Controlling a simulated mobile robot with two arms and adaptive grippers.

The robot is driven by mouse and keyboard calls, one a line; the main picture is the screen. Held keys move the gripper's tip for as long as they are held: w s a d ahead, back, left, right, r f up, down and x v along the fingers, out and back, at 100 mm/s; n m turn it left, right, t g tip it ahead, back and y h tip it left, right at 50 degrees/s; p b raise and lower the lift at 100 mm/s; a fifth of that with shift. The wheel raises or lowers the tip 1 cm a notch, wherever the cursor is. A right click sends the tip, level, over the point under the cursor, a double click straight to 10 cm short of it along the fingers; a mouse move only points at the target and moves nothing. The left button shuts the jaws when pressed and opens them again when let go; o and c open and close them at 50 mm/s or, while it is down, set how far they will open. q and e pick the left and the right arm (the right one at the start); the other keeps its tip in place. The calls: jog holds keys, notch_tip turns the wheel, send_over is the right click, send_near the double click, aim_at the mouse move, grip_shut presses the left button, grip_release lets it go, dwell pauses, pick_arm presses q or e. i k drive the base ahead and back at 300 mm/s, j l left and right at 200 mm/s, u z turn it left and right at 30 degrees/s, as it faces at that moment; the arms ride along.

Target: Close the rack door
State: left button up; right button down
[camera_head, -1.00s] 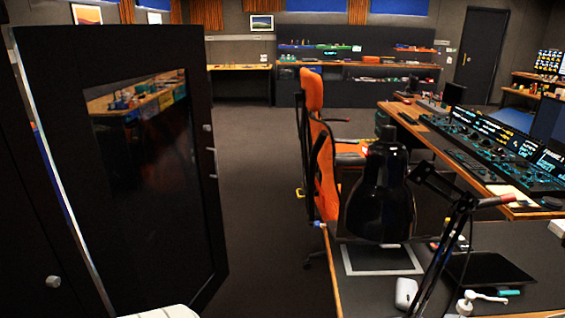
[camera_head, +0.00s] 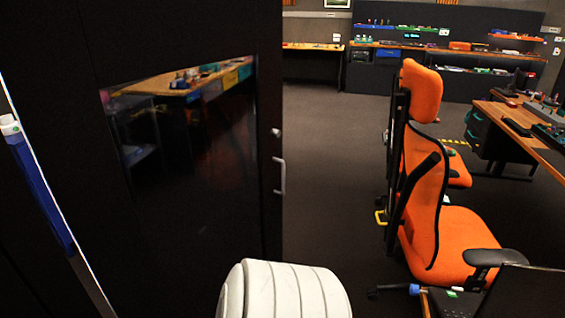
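The black rack door (camera_head: 235,195) stands open at the left, upright, with a dark glass pane (camera_head: 180,140) that reflects a desk. A silver handle (camera_head: 281,176) and a round knob sit near its right edge. A bright edge strip of the rack (camera_head: 72,262) runs down at the far left, with a gap between it and the door's left part hard to judge. A white rounded part of my own body shows at the bottom centre, in front of the door. Neither gripper shows in the view.
Orange office chairs (camera_head: 462,240) stand right of the door, with dark floor (camera_head: 335,160) between them and the door. A desk with control panels (camera_head: 545,150) is at the right. Shelves and a workbench (camera_head: 410,55) line the back wall.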

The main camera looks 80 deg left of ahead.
aim_at(202, 166)
jog(key=j+u, duration=0.4)
jog(key=i+j+u, duration=0.15)
jog(key=j+u, duration=0.35)
jog(key=u, duration=0.35)
jog(key=i+j+u, duration=0.1)
jog(key=u, duration=0.35)
jog(key=j+u, duration=0.1)
jog(key=u, duration=0.4)
jog(key=i+u, duration=0.1)
jog(key=u, duration=0.35)
